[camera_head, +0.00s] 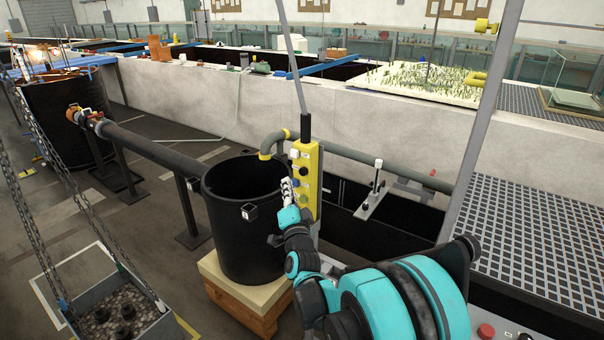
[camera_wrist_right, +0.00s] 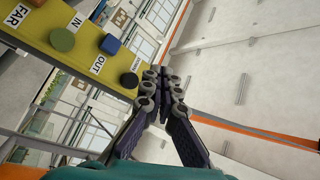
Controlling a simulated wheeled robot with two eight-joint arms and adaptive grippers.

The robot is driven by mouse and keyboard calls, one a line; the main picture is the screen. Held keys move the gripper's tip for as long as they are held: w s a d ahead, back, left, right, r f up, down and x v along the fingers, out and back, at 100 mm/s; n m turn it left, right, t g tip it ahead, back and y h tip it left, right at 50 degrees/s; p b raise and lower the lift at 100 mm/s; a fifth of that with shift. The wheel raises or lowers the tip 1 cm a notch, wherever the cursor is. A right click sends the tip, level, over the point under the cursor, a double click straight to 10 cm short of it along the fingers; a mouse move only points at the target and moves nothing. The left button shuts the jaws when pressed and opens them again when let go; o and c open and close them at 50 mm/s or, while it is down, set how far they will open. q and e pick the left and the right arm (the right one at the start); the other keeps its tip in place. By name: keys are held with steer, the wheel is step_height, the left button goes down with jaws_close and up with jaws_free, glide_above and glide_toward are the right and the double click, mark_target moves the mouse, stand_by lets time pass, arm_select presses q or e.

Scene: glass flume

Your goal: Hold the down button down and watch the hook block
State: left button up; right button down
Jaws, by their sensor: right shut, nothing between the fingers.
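A yellow control pendant (camera_head: 312,163) hangs upright on a cable in the middle of the head view. In the right wrist view the pendant (camera_wrist_right: 75,27) shows a green, a blue and a black button beside labels IN, OUT and DOWN. The black down button (camera_wrist_right: 129,80) is nearest my fingers. My right gripper (camera_head: 287,190) is at the pendant's lower left side. In the wrist view the right gripper (camera_wrist_right: 160,80) is shut and empty, its fingertips right beside the down button. I cannot tell whether they press it. I cannot make out the hook block. My left gripper is not in view.
A black tub (camera_head: 240,235) on a wooden block stands left of the pendant, with a grey pipe (camera_head: 150,146) running to it. A box of stones (camera_head: 130,310) hangs on chains at lower left. A long pale wall (camera_head: 200,100) runs behind. Metal grating (camera_head: 530,240) lies at right.

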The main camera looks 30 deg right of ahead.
mark_target(299, 170)
steer(key=shift+w+d, duration=0.25)
steer(key=shift+d, duration=0.4)
steer(key=shift+w+d, duration=0.3)
steer(key=shift+d, duration=0.35)
steer(key=shift+w+d, duration=0.25)
steer(key=shift+d, duration=0.4)
steer(key=shift+w+d, duration=0.15)
steer(key=shift+d, duration=0.25)
steer(key=shift+w+d+b, duration=0.25)
steer(key=shift+d+b, duration=0.05)
steer(key=shift+d, duration=0.25)
stand_by(0.7)
stand_by(1.2)
steer(key=shift+s+a, duration=0.25)
steer(key=shift+a, duration=0.25)
steer(key=shift+s+a, duration=0.2)
steer(key=shift+a, duration=0.3)
steer(key=shift+s+a, duration=0.3)
steer(key=shift+a, duration=0.45)
steer(key=shift+s+a, duration=0.35)
steer(key=shift+a, duration=0.45)
steer(key=shift+s+a, duration=0.3)
steer(key=shift+a, duration=0.45)
